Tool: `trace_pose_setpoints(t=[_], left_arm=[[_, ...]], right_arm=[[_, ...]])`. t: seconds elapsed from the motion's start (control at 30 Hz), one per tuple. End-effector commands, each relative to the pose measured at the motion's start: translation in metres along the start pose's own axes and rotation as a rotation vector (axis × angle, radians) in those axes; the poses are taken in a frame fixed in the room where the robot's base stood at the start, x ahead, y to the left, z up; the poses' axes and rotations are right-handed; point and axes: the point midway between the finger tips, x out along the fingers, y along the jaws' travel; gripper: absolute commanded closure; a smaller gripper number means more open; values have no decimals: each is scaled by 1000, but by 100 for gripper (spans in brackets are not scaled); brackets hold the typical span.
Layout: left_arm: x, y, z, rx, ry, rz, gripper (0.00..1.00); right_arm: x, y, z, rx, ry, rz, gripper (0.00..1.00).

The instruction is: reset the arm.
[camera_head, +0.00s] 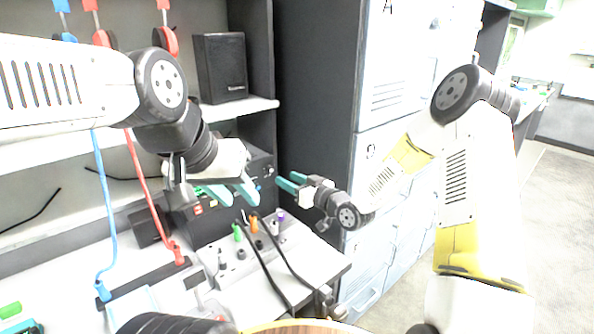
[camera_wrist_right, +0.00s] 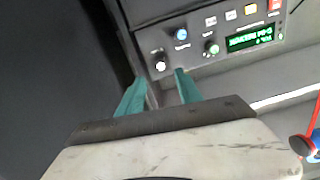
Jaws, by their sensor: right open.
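My left gripper (camera_head: 236,196) is in the middle of the head view, with its teal fingers apart and nothing between them. It hangs in front of a dark control unit (camera_head: 208,224) on the bench. My right gripper (camera_head: 287,181) is just to the right of it, its teal fingers pointing left, open and empty. In the right wrist view the right gripper (camera_wrist_right: 160,77) faces the panel of a control unit (camera_wrist_right: 215,45) with knobs, buttons and a lit green display. I cannot tell whether its fingertips touch that unit.
A black speaker (camera_head: 221,68) stands on the white shelf (camera_head: 238,108). Blue (camera_head: 100,215) and red (camera_head: 143,190) cables hang down to the bench at left.

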Motion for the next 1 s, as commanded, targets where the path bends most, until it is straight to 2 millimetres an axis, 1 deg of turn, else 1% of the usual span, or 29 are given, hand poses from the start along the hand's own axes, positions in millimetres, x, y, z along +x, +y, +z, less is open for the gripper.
trace_pose_setpoints(t=[0.17,0.27,0.37,0.47,0.57,0.6,0.67,0.7,0.77,0.8,0.87,1.0], left_arm=[[0,0,0,0,0,0,64],[0,0,0,0,0,0,64],[0,0,0,0,0,0,64],[0,0,0,0,0,0,64],[0,0,0,0,0,0,64],[0,0,0,0,0,0,64],[0,0,0,0,0,0,64],[0,0,0,0,0,0,64],[0,0,0,0,0,0,64],[0,0,0,0,0,0,64],[0,0,0,0,0,0,64],[0,0,0,0,0,0,64]], right_arm=[[-8,10,-13,-49,-87,36,58],[-22,21,-25,-90,-184,84,58],[-42,33,-39,-120,-285,149,58],[-67,43,-55,-135,-376,219,58],[-95,50,-72,-134,-456,291,58],[-108,51,-78,-129,-487,320,58],[-128,52,-89,-118,-528,364,58],[-141,52,-95,-106,-554,393,58],[-163,50,-104,-86,-591,434,58],[-177,48,-110,-70,-612,461,58],[-199,43,-118,-41,-643,498,58],[-251,24,-133,46,-704,571,58]])
